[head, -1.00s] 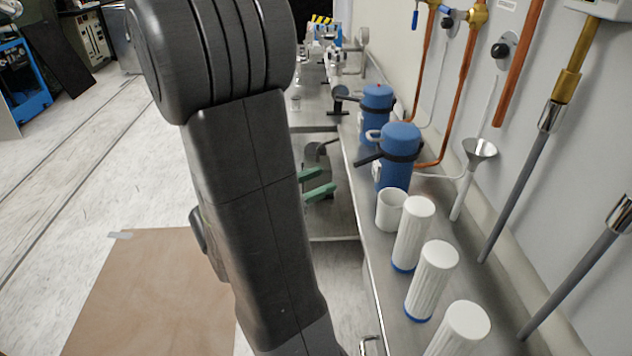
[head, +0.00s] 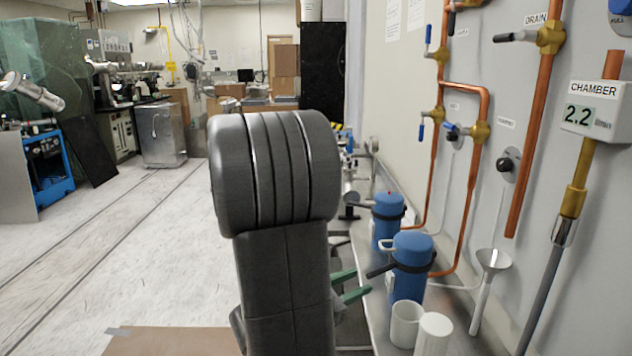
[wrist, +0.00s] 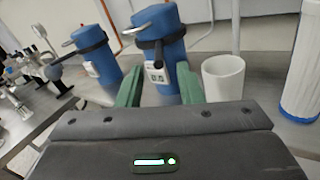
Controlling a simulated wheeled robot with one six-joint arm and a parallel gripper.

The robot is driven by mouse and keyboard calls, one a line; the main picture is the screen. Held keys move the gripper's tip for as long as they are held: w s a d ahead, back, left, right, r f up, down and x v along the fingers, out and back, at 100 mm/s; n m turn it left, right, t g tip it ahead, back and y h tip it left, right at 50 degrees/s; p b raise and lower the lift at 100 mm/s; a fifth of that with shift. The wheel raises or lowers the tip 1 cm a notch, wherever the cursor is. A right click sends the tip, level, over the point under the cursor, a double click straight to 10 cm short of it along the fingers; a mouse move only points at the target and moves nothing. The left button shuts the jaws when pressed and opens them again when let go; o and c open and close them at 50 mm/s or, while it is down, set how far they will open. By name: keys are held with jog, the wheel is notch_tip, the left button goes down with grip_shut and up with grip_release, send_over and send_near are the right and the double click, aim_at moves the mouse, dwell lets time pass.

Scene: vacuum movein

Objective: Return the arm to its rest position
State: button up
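My arm (head: 283,270) stands dark in the middle of the head view and hides part of the bench. My gripper (wrist: 158,88) shows two green fingers, set apart with nothing held between them. In the head view the green fingers (head: 350,286) stick out from behind my arm, left of the nearer blue flask and apart from it. In the wrist view that blue flask (wrist: 160,40) stands beyond the fingers, seen through the gap.
The steel bench (head: 378,320) along the right wall holds another blue flask (head: 388,215), a white cup (head: 405,322) and a white cylinder (head: 433,333). Copper pipes (head: 475,170) and a funnel (head: 491,262) line the wall. The floor (head: 130,240) at left is open.

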aim_at(375, 271)
jog(key=shift+x, duration=3)
jog(key=shift+a, duration=0.1)
